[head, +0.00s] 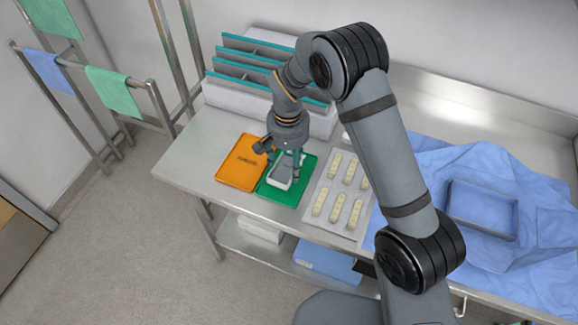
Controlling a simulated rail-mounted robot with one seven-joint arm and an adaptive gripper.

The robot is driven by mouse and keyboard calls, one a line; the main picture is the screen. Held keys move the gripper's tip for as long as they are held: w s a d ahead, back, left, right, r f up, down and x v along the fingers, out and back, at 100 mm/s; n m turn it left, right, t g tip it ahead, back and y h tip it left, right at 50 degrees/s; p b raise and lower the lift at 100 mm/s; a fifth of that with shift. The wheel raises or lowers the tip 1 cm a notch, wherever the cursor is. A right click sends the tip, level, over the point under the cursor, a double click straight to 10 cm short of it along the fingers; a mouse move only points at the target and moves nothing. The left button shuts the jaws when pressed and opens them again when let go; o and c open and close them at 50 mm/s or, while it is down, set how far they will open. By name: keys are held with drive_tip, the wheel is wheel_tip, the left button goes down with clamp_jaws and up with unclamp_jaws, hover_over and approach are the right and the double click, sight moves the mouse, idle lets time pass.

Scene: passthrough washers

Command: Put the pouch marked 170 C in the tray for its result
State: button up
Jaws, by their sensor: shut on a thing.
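My gripper (285,172) is low over the green tray (271,195) and shut on a small white pouch (278,183) with a greyish face. The pouch is over or inside the green tray; I cannot tell if it touches the tray. Any marking on it is too small to read. The orange tray (236,172) lies flat just left of the green one and is empty, with a dark word on it too small to read clearly. My gripper hides part of the green tray and its label.
A white sheet with several pale strips (335,200) lies right of the green tray. A rack with teal dividers (243,58) stands behind the trays. The table's left end is clear.

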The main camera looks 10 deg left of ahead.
sight(289, 164)
drive_tip(key=shift+f+p, duration=0.35)
drive_tip(key=shift+f, duration=1.05)
drive_tip(key=shift+f, duration=0.2)
drive_tip(key=o, duration=0.9)
drive_tip(key=shift+o, duration=0.5)
wheel_tip(289, 164, up, 12)
drive_tip(key=shift+r+b, duration=0.25)
drive_tip(key=shift+b, duration=0.6)
